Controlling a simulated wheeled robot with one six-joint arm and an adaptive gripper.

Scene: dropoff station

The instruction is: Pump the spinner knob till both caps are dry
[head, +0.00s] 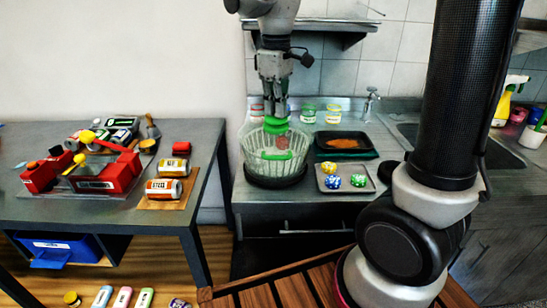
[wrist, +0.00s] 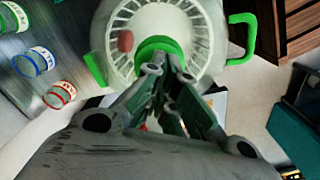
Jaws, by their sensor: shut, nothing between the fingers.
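The spinner (head: 262,160) is a clear ribbed bowl with green handles and a dark base, standing at the left front of the counter. Its green knob (head: 276,125) is at the top and also shows in the wrist view (wrist: 158,44). My gripper (head: 276,113) points down, shut and empty, its fingertips at the knob; they seem to touch it, but I cannot tell how firmly. A reddish-brown round thing, perhaps a cap (wrist: 126,40), shows through the clear lid beside the knob. I cannot make out a second one, nor whether anything is wet.
Right of the spinner are a dark tray (head: 321,152) with orange-brown contents and a grey tray (head: 328,187) with blue and green patterned pieces. Glasses (head: 333,114) stand behind, near the tap (head: 370,104). A side table (head: 205,135) at left holds red holders and cans.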

